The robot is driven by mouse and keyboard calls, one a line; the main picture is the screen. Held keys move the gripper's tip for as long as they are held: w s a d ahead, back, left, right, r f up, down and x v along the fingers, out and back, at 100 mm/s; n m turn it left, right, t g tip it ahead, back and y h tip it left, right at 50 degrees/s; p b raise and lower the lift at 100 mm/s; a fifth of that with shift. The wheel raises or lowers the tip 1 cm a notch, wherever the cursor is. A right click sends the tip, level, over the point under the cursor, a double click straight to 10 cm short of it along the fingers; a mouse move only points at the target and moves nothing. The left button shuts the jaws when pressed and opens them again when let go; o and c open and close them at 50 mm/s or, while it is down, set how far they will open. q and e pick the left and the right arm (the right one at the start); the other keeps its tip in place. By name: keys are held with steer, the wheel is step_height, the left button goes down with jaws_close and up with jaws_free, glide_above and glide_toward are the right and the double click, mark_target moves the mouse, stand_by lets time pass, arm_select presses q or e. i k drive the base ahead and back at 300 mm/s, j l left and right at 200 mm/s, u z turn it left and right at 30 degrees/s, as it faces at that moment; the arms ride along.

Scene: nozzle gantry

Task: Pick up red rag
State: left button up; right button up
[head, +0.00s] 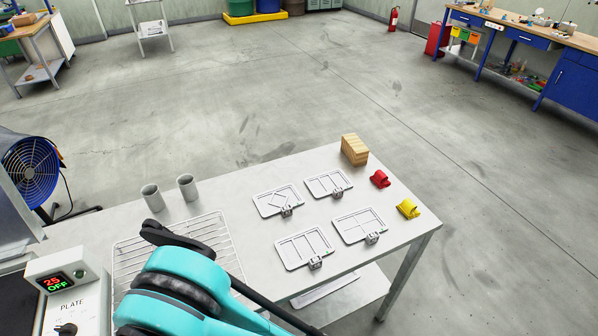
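The red rag (380,178) is a small crumpled bundle lying on the right part of the light grey table (225,190), near its right edge. It is in full view and nothing touches it. A teal and black arm of mine reaches in at the bottom left, over the wire rack and well apart from the rag. I make out no gripper fingers on it. My other gripper does not show.
A yellow rag (408,209) lies at the table's right corner, nearer than the red one. A wooden block stack (354,150) stands behind the red rag. Several grey trays with metal clips, such as this one (328,184), lie to its left. Two grey cups (187,187) stand farther left.

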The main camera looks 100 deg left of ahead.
mark_target(380, 178)
steer(key=u, duration=2.8)
steer(key=z, duration=3.65)
steer(key=u, duration=4.2)
